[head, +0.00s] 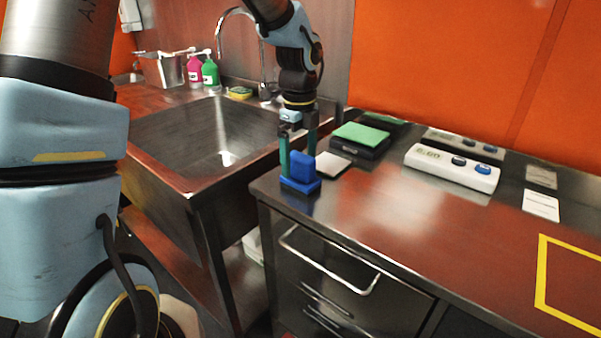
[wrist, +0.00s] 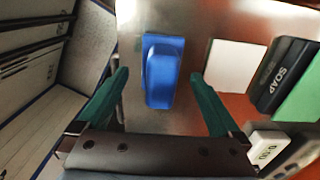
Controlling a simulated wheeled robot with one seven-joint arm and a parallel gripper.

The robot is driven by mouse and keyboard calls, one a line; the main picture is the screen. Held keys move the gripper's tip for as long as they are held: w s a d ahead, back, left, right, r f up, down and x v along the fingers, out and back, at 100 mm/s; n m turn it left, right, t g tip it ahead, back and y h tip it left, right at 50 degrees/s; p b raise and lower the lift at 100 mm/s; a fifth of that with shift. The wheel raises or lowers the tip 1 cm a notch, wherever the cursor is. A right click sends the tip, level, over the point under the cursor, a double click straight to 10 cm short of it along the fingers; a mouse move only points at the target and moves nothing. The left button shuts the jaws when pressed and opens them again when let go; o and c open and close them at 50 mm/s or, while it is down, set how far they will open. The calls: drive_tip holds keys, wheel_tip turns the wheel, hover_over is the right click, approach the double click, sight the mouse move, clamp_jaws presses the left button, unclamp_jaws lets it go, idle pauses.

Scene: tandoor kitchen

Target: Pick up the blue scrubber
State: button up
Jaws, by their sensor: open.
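The blue scrubber (head: 301,172) stands at the left end of the steel counter, near its front corner, with a flat base and a raised upright part. It also shows in the wrist view (wrist: 162,72), where its raised handle faces the camera. My gripper (head: 298,170) points down over it, with its green fingers apart. In the wrist view the fingers (wrist: 160,82) lie to the left and right of the scrubber, with a gap on each side. Nothing is held. I cannot tell exactly how far the fingertips reach down beside it.
A white card (head: 332,164) lies close to the scrubber's right. Beyond it are a black soap box with a green pad (head: 360,136) and a white scale (head: 452,167). A steel sink (head: 205,140) lies to the left. The counter (head: 440,230) is clear at front right.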

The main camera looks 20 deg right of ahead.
sight(300, 170)
drive_tip(key=shift+d+f, duration=0.1)
drive_tip(key=shift+f, duration=1.8)
drive_tip(key=c, duration=1.4)
drive_tip(key=shift+r, duration=0.2)
wheel_tip(300, 170, up, 10)
drive_tip(key=shift+f+b, duration=0.15)
drive_tip(key=shift+b, duration=0.3)
